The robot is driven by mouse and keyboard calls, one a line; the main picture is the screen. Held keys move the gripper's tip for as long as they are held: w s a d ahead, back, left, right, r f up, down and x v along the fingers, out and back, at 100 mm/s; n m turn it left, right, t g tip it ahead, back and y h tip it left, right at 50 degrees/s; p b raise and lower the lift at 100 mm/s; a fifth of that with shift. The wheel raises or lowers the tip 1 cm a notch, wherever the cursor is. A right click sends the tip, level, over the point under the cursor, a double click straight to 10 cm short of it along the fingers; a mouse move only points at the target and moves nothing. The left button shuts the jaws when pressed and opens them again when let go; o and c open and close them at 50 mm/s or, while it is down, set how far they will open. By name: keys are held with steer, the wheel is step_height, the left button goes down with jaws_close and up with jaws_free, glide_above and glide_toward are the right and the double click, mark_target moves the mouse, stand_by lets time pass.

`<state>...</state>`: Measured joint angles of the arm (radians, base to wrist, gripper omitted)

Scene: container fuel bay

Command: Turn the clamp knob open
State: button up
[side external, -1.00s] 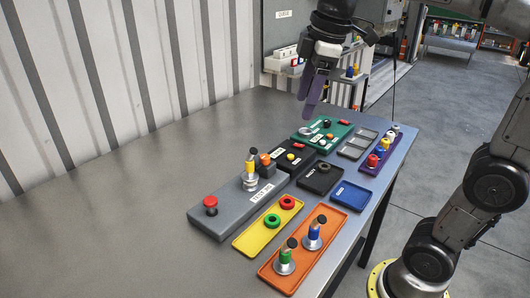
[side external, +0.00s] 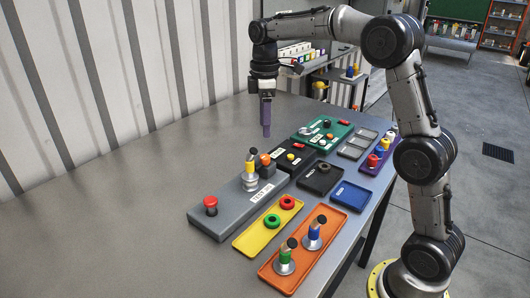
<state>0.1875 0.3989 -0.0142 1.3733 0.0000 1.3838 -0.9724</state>
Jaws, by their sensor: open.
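My gripper (side external: 266,130), with purple fingers, is open and empty. It points down above the bare table behind the dark panel and left of the green panel. A grey rig block (side external: 237,208) with a white label lies in the middle of the table. It carries a red knob (side external: 211,202) at its near left end and an upright fitting (side external: 250,172) with a yellow band and dark cap. An orange-topped part (side external: 265,160) stands just behind the fitting. Which of these is the clamp knob, and how it is turned, I cannot tell at this size.
A dark panel (side external: 311,153) and a green panel (side external: 340,132) lie behind the rig. A yellow tray (side external: 247,238) holds red and green rings. An orange tray (side external: 299,261) holds two fittings. Black, blue and purple trays line the right edge. The table's left side is clear.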

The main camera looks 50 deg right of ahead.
mark_target(265, 156)
step_height(265, 156, down, 10)
steer(key=shift+r, duration=0.25)
jaws_close()
stand_by(0.4)
